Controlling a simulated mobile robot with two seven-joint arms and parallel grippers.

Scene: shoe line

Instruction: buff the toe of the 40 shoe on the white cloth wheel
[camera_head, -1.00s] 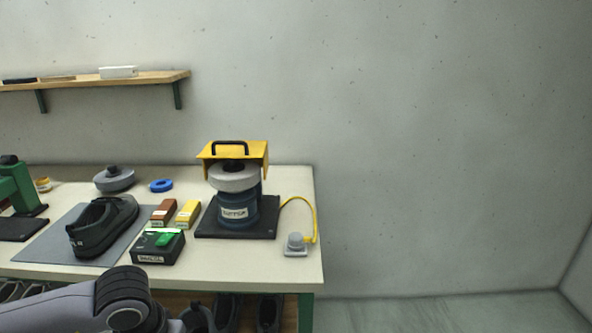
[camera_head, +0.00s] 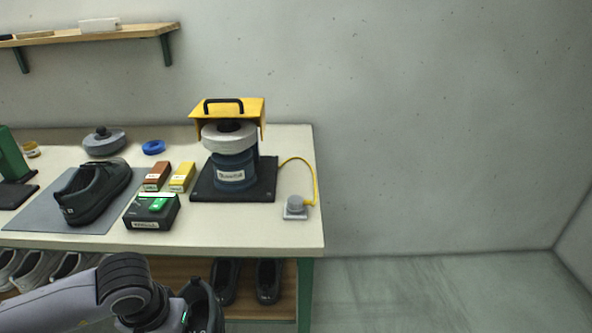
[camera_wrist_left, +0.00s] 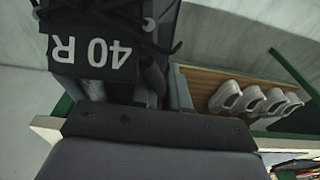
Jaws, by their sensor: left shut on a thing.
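The 40 shoe is dark with black laces. Its white "40 R" mark (camera_wrist_left: 92,52) shows upside down in the left wrist view. My left gripper (camera_wrist_left: 130,92) is shut on this shoe. In the head view the held shoe (camera_head: 205,302) is at the bottom, in front of the table and below its top, at the end of my left arm. Much of it is cut off or hidden there. The white cloth wheel (camera_head: 228,138) lies flat on top of a blue motor (camera_head: 235,172), under a yellow hood (camera_head: 238,108). My right gripper is not in view.
Another dark shoe (camera_head: 92,197) stands on a grey mat (camera_head: 35,215). Shoes stand on the shelf beneath.

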